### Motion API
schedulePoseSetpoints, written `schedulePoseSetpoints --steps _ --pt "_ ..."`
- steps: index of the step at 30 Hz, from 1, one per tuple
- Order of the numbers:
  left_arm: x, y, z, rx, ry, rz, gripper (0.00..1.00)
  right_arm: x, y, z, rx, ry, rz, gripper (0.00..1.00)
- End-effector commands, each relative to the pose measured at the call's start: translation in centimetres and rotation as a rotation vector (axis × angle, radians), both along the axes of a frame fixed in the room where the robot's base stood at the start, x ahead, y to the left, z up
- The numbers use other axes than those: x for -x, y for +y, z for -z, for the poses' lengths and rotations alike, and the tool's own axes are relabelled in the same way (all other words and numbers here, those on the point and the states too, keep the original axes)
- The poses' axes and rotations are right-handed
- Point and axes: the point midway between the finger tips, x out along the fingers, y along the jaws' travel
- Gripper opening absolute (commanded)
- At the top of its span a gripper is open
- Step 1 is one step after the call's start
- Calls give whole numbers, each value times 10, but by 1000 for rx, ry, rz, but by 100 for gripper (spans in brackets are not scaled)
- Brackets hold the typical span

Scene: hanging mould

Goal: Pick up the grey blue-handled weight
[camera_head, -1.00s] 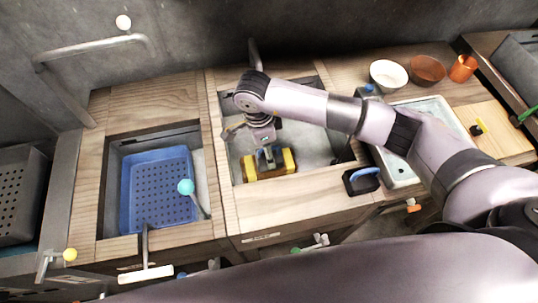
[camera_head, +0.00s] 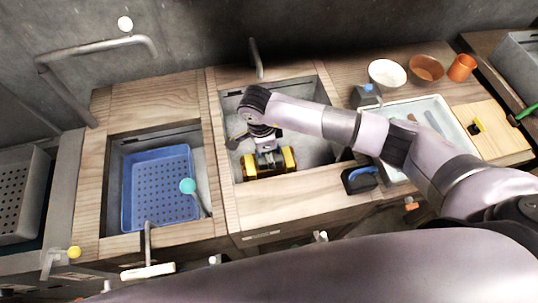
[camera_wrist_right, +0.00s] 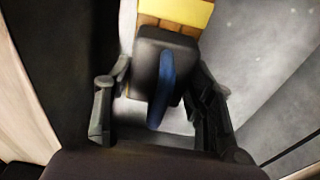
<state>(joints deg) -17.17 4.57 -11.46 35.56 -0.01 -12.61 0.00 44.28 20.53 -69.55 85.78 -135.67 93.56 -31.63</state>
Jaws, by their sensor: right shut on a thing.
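My right gripper (camera_head: 266,148) points down into the middle basin, from an arm that comes in from the right. In the right wrist view its two fingers (camera_wrist_right: 160,105) stand on either side of a dark grey weight with a blue handle (camera_wrist_right: 163,65), and the gripper is shut on it. In the head view this grey weight (camera_head: 268,160) is partly hidden by the gripper. My left gripper is not in view.
Another dark, blue-handled weight (camera_head: 359,180) stands on the counter right of the basin. A grey blue-topped one (camera_head: 366,95) stands farther back. A blue perforated tray (camera_head: 160,180) sits in the left basin. Bowls (camera_head: 387,73) and an orange cup (camera_head: 461,67) stand at the back right.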

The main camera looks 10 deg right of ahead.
Motion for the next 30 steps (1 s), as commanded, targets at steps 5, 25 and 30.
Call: schedulePoseSetpoints --steps 5,25,30 --pt "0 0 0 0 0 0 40 0 0 0 0 0 0 31" --pt "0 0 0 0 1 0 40 -1 0 -2 -1 -2 1 2" --pt "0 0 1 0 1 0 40 -2 0 -8 0 -4 1 2"
